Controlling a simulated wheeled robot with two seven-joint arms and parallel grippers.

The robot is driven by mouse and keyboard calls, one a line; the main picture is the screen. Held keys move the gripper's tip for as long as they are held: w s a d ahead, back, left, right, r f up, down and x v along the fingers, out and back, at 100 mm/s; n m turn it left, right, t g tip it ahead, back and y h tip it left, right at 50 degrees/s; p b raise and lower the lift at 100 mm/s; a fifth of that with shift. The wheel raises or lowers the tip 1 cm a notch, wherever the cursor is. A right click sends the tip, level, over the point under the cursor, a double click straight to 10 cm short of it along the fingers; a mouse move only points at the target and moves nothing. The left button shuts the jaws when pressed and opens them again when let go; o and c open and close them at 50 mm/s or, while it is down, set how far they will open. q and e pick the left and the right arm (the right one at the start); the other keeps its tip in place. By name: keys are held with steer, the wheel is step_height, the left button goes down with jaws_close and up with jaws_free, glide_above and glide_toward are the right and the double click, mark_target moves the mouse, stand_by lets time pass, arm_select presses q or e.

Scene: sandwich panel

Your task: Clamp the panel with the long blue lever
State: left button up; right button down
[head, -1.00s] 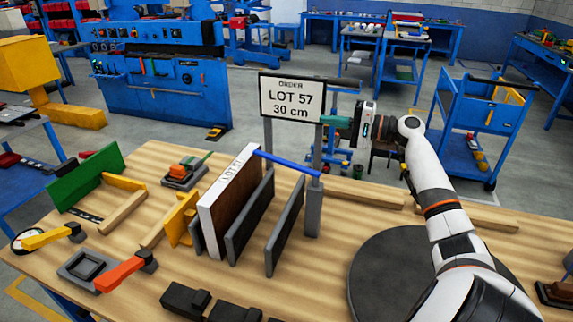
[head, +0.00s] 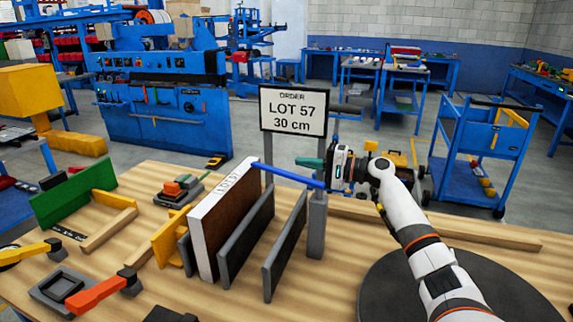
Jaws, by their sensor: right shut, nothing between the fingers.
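The panel (head: 207,240), brown with a white top edge lettered LOT 57, stands upright among grey plates on the wooden bench. The long blue lever (head: 284,175) runs from above the panel's far top edge to the top of a grey post (head: 317,230). My right gripper (head: 303,162) is shut and empty, its green fingertips pointing left. In the picture it is just above the lever near the post end; I cannot tell whether it touches. My left gripper is not in view.
Grey upright plates (head: 285,246) stand right of the panel. A yellow bracket (head: 172,237) and a green board (head: 75,196) are to the left. An order sign (head: 293,111) stands behind. A red-orange handle (head: 97,294) is at front left. A dark round disc (head: 400,300) lies below my right arm.

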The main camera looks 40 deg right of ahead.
mark_target(287, 172)
steer(key=a, duration=0.1)
steer(key=w+a+p, duration=0.1)
steer(key=a, duration=0.1)
steer(key=w+a+p, duration=0.1)
steer(key=a, duration=0.1)
steer(key=shift+a, duration=0.25)
steer(key=a+n+g+y+b, duration=0.2)
steer(key=y+b, duration=0.1)
steer(key=shift+s+a+f+n+y+b, duration=0.1)
steer(key=shift+a+f+n+y+b, duration=0.05)
steer(key=shift+a+n+y+b, duration=0.2)
steer(key=shift+s+a+n+g, duration=0.1)
steer(key=shift+a+n+g, duration=0.15)
steer(key=shift+g, duration=0.15)
steer(key=shift+d, duration=0.1)
